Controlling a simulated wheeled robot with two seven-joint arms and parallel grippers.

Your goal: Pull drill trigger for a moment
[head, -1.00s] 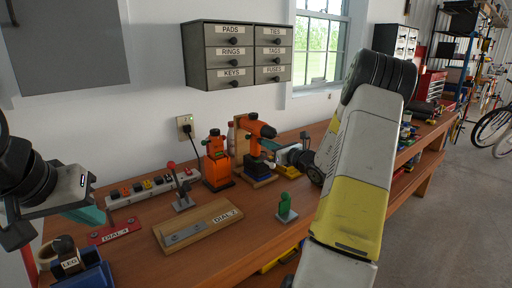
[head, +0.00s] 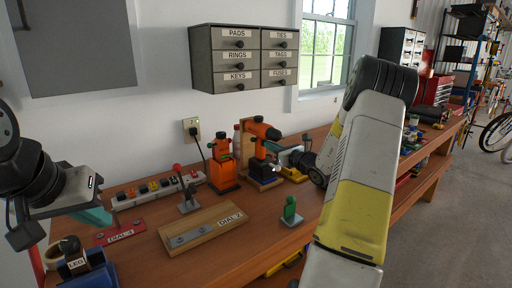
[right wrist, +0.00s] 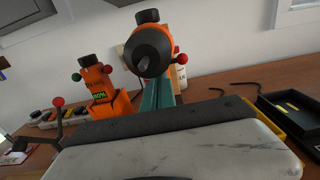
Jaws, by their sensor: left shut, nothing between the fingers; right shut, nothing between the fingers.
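The orange drill (head: 259,132) stands upright at the back of the wooden bench, its dark chuck facing right. In the right wrist view the drill (right wrist: 146,49) faces the camera, chuck foremost. My right gripper (head: 272,147) reaches in from the right, below the chuck at the handle's front. Its teal fingers (right wrist: 158,93) are shut and empty. The trigger is hidden behind chuck and fingers, so I cannot tell whether they touch it. My left gripper (head: 99,216) is shut and empty above the bench's left end, far from the drill.
An orange device (head: 222,165) stands left of the drill. A power strip (head: 155,190), a red-knobbed lever (head: 186,195), a DIAL 2 board (head: 205,228) and a green figure (head: 290,209) occupy the bench. Drawers (head: 240,58) hang above. In the wrist view a black tray (right wrist: 290,115) lies right.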

